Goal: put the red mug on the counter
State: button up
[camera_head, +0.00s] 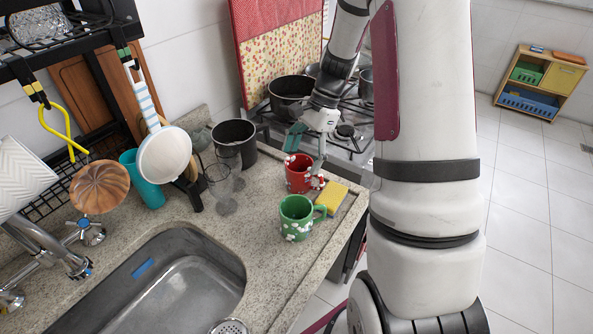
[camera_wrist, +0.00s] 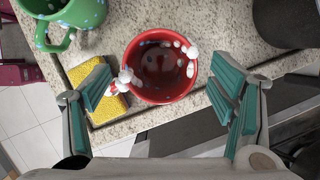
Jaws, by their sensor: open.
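The red mug (camera_head: 298,174) with white flower decorations stands upright on the stone counter (camera_head: 262,262), near its edge by the stove. In the wrist view the red mug (camera_wrist: 160,75) is seen from above, its mouth open and empty. My gripper (camera_head: 308,142) is above the mug. In the wrist view my gripper (camera_wrist: 162,84) has its green-padded fingers spread wide, one on each side of the mug's outline. It is open and holds nothing.
A green mug (camera_head: 296,219) and a yellow sponge (camera_head: 331,198) stand close to the red mug. A clear glass (camera_head: 222,187) and a dark pot (camera_head: 235,143) are behind left. The sink (camera_head: 185,295) is front left; the stove (camera_head: 352,150) lies beyond.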

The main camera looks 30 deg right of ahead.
aim_at(298, 184)
jog(key=v, duration=0.5)
jog(key=shift+r, duration=0.35)
jog(key=s+a+r+n+t+h, duration=0.3)
jog(key=s+a+r+n+h, duration=0.1)
jog(key=s+a+r+n, duration=0.9)
jog(key=s+a+r+n+t, duration=0.1)
jog(key=s+a+n+t, duration=0.1)
jog(key=s+a+n, duration=0.2)
jog(key=s+n, duration=0.1)
jog(key=s, duration=0.1)
jog(key=shift+s+r, duration=0.35)
jog(key=shift+s, duration=0.05)
